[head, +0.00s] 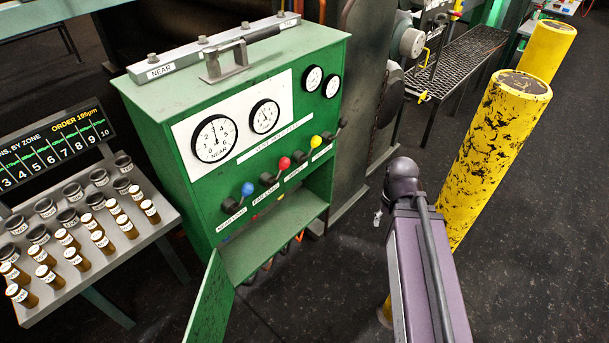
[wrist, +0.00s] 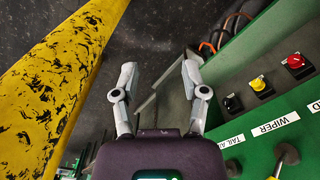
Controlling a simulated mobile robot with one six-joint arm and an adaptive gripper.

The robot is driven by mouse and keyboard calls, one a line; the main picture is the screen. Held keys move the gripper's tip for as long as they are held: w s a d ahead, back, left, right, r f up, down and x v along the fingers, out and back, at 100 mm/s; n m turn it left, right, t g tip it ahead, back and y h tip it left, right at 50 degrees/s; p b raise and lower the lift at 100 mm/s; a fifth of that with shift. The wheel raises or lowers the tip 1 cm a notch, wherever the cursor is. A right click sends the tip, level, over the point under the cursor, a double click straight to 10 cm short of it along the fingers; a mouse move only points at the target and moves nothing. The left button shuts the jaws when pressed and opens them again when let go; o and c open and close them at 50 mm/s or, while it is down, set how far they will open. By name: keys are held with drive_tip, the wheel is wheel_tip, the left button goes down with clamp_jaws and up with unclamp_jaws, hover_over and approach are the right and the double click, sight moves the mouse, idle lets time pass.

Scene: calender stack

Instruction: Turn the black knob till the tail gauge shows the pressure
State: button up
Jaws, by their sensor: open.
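The green cabinet (head: 255,170) carries a row of levers with blue, red, yellow and black knobs. The black lever knob (head: 342,122) is at the right end. The wrist view also shows a smaller black knob (wrist: 232,103) in the cabinet's lower opening, near a label starting "TAIL". Two large and two small dials face the front; the rightmost small gauge (head: 332,86) is too small to read, and I cannot tell which is the tail gauge.
Yellow scuffed posts (head: 497,130) stand at the right; one (wrist: 45,95) lies close left of my gripper in the wrist view. A sample rack (head: 90,225) stands left of the cabinet. The cabinet's door (head: 212,300) hangs open. Dark floor (head: 310,295) is free in front.

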drive_tip(key=o, duration=0.4)
drive_tip(key=shift+w, duration=0.1)
drive_tip(key=shift+o, duration=0.5)
drive_tip(key=shift+a+f, duration=0.1)
drive_tip(key=shift+f, duration=0.05)
drive_tip(key=w+a+f+n+t+y+b, duration=0.2)
drive_tip(key=w+a+f+n+y+b, duration=0.15)
drive_tip(key=w+a+f+b, duration=0.55)
drive_tip(key=w+a+f+n+t+y+b, duration=0.25)
drive_tip(key=w+f+y+b, duration=0.45)
drive_tip(key=b, duration=0.6)
drive_tip(key=w+a+f+n+t+y+b, duration=0.1)
drive_tip(key=w+a+f+t+y+b, duration=0.1)
drive_tip(key=w+f+b, duration=0.3)
drive_tip(key=w+a+f+n+t+y+b, duration=0.1)
drive_tip(key=w+f+t+b, duration=0.3)
drive_tip(key=w+b, duration=0.7)
wheel_tip(320, 180, down, 2)
drive_tip(key=a+n+b, duration=0.1)
drive_tip(key=b, duration=0.7)
drive_tip(key=shift+w+a+y, duration=0.15)
drive_tip(key=shift+a+y, duration=0.1)
drive_tip(key=shift+y, duration=0.1)
drive_tip(key=shift+a+t, duration=0.1)
drive_tip(key=shift+t, duration=0.15)
